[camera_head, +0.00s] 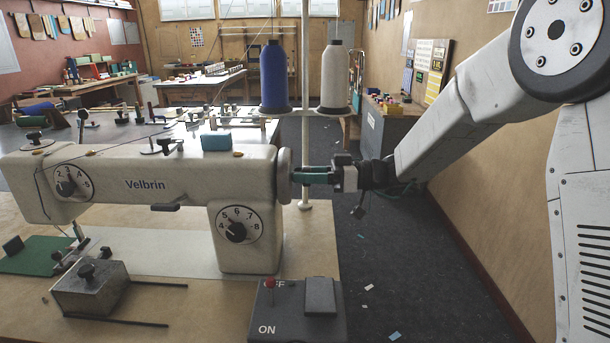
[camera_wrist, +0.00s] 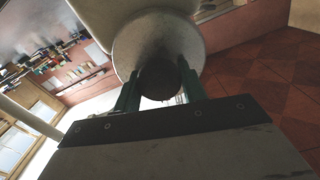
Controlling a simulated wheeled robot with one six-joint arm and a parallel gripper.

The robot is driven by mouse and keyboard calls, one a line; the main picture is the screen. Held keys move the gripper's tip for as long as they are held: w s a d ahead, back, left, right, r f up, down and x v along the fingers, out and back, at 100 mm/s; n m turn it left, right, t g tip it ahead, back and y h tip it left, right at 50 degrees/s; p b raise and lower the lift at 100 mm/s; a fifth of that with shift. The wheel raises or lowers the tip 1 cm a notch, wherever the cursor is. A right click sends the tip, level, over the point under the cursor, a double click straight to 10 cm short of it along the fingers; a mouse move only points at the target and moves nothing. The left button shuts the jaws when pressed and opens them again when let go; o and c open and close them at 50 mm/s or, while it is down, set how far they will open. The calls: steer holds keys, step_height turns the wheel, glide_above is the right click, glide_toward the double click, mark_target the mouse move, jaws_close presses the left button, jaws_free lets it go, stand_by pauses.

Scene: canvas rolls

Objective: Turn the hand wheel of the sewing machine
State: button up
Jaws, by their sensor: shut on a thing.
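The cream sewing machine (camera_head: 150,180) marked Velbrin stands on a wooden table. Its hand wheel (camera_head: 284,176) is a pale disc at the right end of the machine. My gripper (camera_head: 298,176) reaches in from the right, its green fingers touching the wheel's outer side. In the wrist view the round pale wheel (camera_wrist: 190,45) fills the top centre. My gripper (camera_wrist: 158,82) is shut there on a dark round knob or hub (camera_wrist: 160,80) of the wheel, one finger on each side. In the head view this hub is hidden by the fingers.
A control box (camera_head: 298,325) marked ON with a red-topped lever stands at the table's front right. Blue (camera_head: 274,75) and white (camera_head: 334,75) thread cones stand behind the machine beside a pale pole (camera_head: 305,130). A metal block (camera_head: 90,288) lies at front left. Dark floor is open to the right.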

steer(key=m, duration=0.7)
steer(key=shift+w, duration=0.2)
steer(key=m, duration=0.6)
steer(key=shift+d+f+m, duration=0.1)
steer(key=shift+f+m, duration=0.1)
steer(key=shift+m, duration=0.2)
steer(key=m, duration=0.7)
steer(key=shift+f, duration=0.1)
steer(key=m, duration=0.6)
steer(key=shift+f+m, duration=0.15)
steer(key=shift+m, duration=0.15)
steer(key=shift+s, duration=0.1)
steer(key=o, duration=1)
steer(key=shift+c, duration=0.2)
